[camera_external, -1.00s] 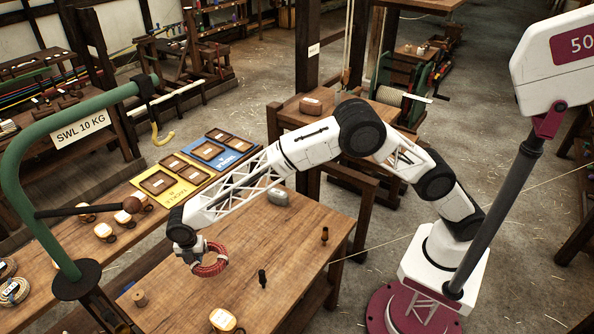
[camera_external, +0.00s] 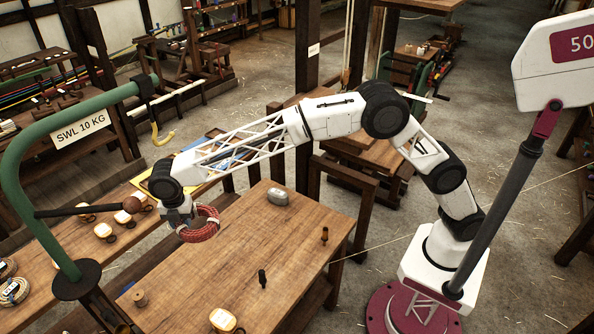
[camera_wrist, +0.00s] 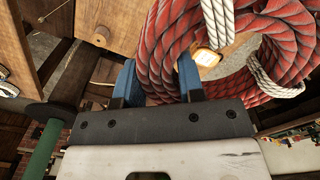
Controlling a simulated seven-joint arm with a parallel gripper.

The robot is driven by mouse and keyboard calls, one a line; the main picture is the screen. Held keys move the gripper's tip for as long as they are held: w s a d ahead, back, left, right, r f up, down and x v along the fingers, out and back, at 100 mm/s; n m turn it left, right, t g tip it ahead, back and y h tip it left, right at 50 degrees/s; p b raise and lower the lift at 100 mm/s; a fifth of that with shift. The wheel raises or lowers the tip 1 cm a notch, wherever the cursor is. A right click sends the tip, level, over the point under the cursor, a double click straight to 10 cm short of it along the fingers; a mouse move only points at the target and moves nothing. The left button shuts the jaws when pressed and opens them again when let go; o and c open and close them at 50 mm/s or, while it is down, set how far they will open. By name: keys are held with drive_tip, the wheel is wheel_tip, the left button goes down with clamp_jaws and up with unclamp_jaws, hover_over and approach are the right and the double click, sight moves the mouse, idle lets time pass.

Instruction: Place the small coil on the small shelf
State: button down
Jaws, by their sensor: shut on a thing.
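A red rope coil (camera_external: 204,226) with white bindings hangs from my gripper (camera_external: 184,222), above the far left part of the wooden table. In the wrist view the coil (camera_wrist: 162,38) passes between the blue fingers of my gripper (camera_wrist: 159,82), which are shut on it. Two pale coils, one of them here (camera_external: 14,291), lie at the left edge; the picture cuts them off. I cannot tell which surface is the small shelf. The yellow board (camera_external: 148,181) and blue board are largely hidden behind my arm.
A green hoist post (camera_external: 30,205) with an SWL 10 KG sign stands at the left, close to my gripper. The table (camera_external: 215,275) holds a grey block (camera_external: 278,196), a wooden spool (camera_external: 139,298), dark pegs and an orange-white item (camera_external: 223,320).

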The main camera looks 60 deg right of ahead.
wheel_tip(320, 180, up, 19)
drive_tip(key=w+d+r+m, duration=0.1)
drive_tip(key=w+d+r, duration=0.1)
drive_tip(key=d, duration=0.8)
drive_tip(key=w+d+r+m, duration=0.1)
drive_tip(key=w+d+m, duration=0.1)
drive_tip(key=d, duration=0.8)
drive_tip(key=w+d+r+m, duration=0.1)
drive_tip(key=w+d+r, duration=0.15)
drive_tip(key=d, duration=0.75)
drive_tip(key=s+d+m, duration=0.2)
drive_tip(key=d, duration=1.2)
drive_tip(key=s+d+m, duration=0.2)
drive_tip(key=d, duration=1.1)
drive_tip(key=s+d+f+m, duration=0.1)
drive_tip(key=s+d+m, duration=0.2)
drive_tip(key=s+d, duration=0.7)
drive_tip(key=s+d+m, duration=0.2)
drive_tip(key=s+d, duration=0.5)
drive_tip(key=d, duration=0.7)
drive_tip(key=s+d+f+m, duration=0.2)
drive_tip(key=s+d, duration=0.3)
drive_tip(key=s, duration=0.3)
drive_tip(key=s+d+f+m, duration=0.2)
drive_tip(key=s+d, duration=0.3)
drive_tip(key=s, duration=0.3)
wheel_tip(320, 180, down, 5)
drive_tip(key=shift+r, duration=0.2)
drive_tip(key=shift+w+f, duration=0.1)
drive_tip(key=shift+f, duration=0.2)
